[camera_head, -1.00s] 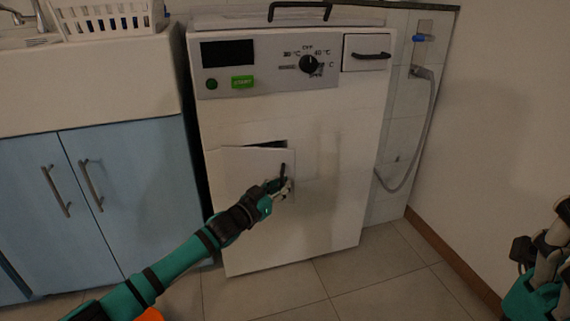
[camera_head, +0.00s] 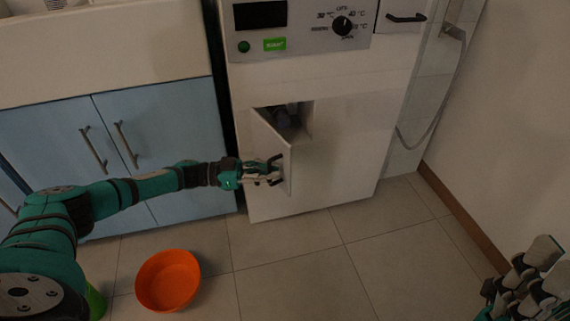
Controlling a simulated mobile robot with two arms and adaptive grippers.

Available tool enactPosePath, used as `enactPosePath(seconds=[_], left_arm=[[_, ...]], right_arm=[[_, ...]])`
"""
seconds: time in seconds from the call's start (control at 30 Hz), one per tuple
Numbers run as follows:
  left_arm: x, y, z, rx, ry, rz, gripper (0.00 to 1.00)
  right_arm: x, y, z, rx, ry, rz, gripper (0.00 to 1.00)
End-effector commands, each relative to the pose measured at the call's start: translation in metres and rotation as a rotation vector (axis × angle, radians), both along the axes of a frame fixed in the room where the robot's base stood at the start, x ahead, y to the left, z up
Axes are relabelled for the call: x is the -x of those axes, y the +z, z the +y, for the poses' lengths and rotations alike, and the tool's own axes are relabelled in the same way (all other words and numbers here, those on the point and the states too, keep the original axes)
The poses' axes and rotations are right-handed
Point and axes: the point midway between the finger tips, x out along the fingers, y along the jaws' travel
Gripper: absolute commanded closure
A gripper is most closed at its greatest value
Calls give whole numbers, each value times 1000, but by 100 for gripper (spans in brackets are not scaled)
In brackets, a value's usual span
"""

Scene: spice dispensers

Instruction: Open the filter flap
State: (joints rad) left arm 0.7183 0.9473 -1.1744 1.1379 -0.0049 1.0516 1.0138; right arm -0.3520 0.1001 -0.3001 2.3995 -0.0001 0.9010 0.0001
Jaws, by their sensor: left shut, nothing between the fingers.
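The filter flap (camera_head: 271,143) is on the front of the white washing machine (camera_head: 345,140). It is swung out on its left side and stands open at an angle. The dark filter recess (camera_head: 290,117) shows behind it, with something grey inside that I cannot make out. My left gripper (camera_head: 279,171) is shut and empty, at the lower right part of the flap. Whether it touches the flap I cannot tell. My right gripper (camera_head: 530,280) is at the lower right edge, away from the machine and partly cut off.
An orange bowl (camera_head: 168,280) stands on the tiled floor at the lower left, with a green object (camera_head: 95,300) beside it. Blue cabinets (camera_head: 60,140) stand left of the machine. A shower hose (camera_head: 433,125) hangs at the right. The floor before the machine is clear.

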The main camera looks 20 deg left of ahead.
Motion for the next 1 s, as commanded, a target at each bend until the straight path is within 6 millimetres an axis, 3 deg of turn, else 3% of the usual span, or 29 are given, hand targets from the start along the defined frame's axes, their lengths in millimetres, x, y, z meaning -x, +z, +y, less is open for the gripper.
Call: enactPosePath(seconds=[0.1,0.43,1.0], left_arm=[[11,1,18,-3,14,3,100],[27,2,45,-1,13,-1,100],[32,2,55,2,11,-2,100]], right_arm=[[0,5,0,0,0,0,60],[0,12,0,0,0,0,60],[0,14,0,0,0,0,60]])
